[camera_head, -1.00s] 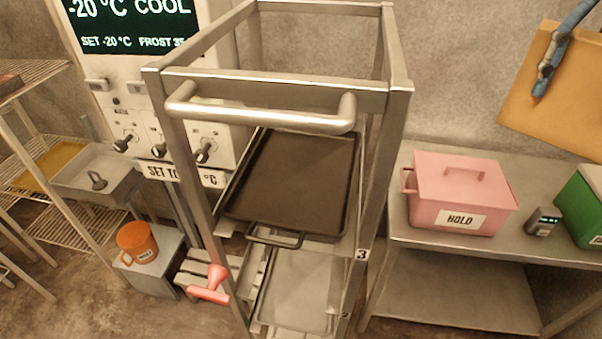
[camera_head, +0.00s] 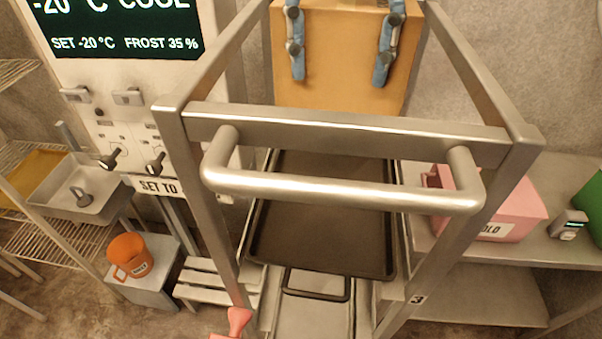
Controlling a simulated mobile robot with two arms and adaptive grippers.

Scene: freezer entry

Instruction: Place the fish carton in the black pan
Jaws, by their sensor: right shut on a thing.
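The fish carton (camera_head: 338,65) is a plain orange-brown box at the top centre, cut off by the upper edge of the view. My right gripper (camera_head: 341,50) is shut on it, with one blue finger on each side of its near face. The carton appears between the rack's upper rails, above and behind the pan in the picture, apart from it; its lower edge is hidden by the front rail. The black pan (camera_head: 322,235) lies empty on a rack shelf, its handle toward me, partly hidden by the rack's bar.
The metal rack (camera_head: 345,133) has a thick front bar (camera_head: 330,190) and upright posts around the pan. A pink HOLD box (camera_head: 515,212) stands on a bench at right. An orange mug (camera_head: 128,256) and a control panel (camera_head: 110,110) are at left.

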